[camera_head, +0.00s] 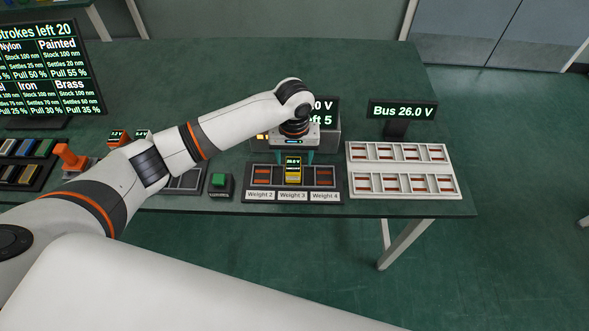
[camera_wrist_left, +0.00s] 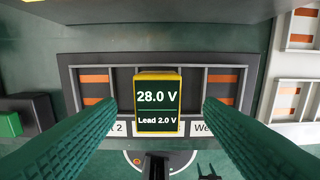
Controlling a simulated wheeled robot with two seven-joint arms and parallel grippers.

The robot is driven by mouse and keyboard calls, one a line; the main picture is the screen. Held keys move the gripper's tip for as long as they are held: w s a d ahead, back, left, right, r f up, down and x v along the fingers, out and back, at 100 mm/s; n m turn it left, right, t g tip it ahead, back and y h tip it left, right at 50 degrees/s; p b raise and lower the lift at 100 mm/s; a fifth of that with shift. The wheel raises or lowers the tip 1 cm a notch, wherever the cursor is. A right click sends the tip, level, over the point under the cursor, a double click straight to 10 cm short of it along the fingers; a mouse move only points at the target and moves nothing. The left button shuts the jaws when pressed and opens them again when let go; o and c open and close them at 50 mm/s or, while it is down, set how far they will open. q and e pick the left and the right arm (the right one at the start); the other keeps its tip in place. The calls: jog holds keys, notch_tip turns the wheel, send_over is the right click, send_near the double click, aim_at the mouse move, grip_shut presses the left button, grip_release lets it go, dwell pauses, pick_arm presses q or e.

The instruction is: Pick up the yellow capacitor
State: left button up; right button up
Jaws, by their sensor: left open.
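The yellow capacitor (camera_head: 293,174) stands in the middle slot of a dark tray (camera_head: 249,185) labelled Weight 2, Weight 3 and Weight 4. In the left wrist view the yellow capacitor (camera_wrist_left: 158,120) has a dark face reading 28.0 V and Lead 2.0 V. My left gripper (camera_head: 293,156) is above and just behind it in the head view, pointing down. In the left wrist view the open green fingers (camera_wrist_left: 159,106) lie on either side of the capacitor, with gaps to both. My right gripper is not in view.
A white slotted rack (camera_head: 403,196) lies right of the tray, with a Bus 26.0 V display (camera_head: 402,111) behind it. A green button (camera_head: 218,180) is left of the tray. A partly hidden display (camera_head: 328,120) stands behind my gripper. The far table is clear.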

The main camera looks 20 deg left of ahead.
aim_at(293, 165)
pick_arm(q)
notch_tip(293, 165, down, 5)
jog(key=shift+s+a+r, duration=0.1)
jog(key=shift+s+r, duration=0.05)
jog(key=shift+c, duration=0.2)
